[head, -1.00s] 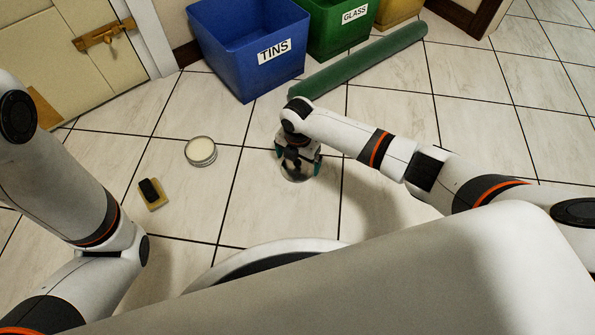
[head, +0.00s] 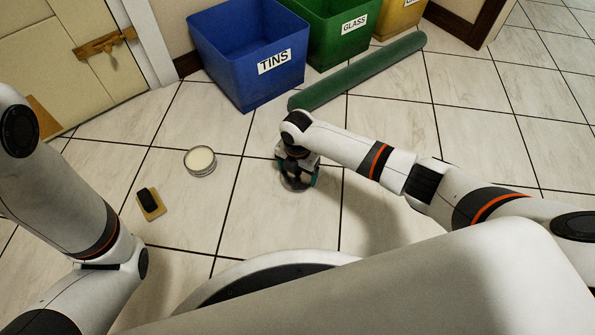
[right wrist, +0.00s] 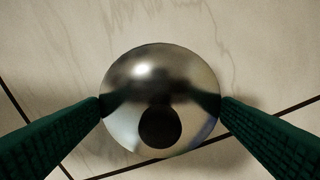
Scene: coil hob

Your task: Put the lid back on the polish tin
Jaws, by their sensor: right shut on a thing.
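The polish tin (head: 201,162) is a round, shallow metal tin, open at the top with pale polish inside. It stands on the tiled floor, left of my right gripper. My right gripper (head: 297,177) points down and is shut on the shiny metal lid (head: 295,185). In the right wrist view the round, domed lid (right wrist: 160,85) is between the two green fingers (right wrist: 160,103), which touch its opposite sides. I cannot tell whether the lid is clear of the floor. My left arm shows at the left, but its gripper is out of view.
A yellow block with a black top (head: 151,203) lies left of the tin. A blue TINS bin (head: 240,75), a green GLASS bin (head: 325,40) and a yellow bin (head: 400,15) stand behind. A long green roll (head: 360,72) lies before them. The floor between tin and lid is clear.

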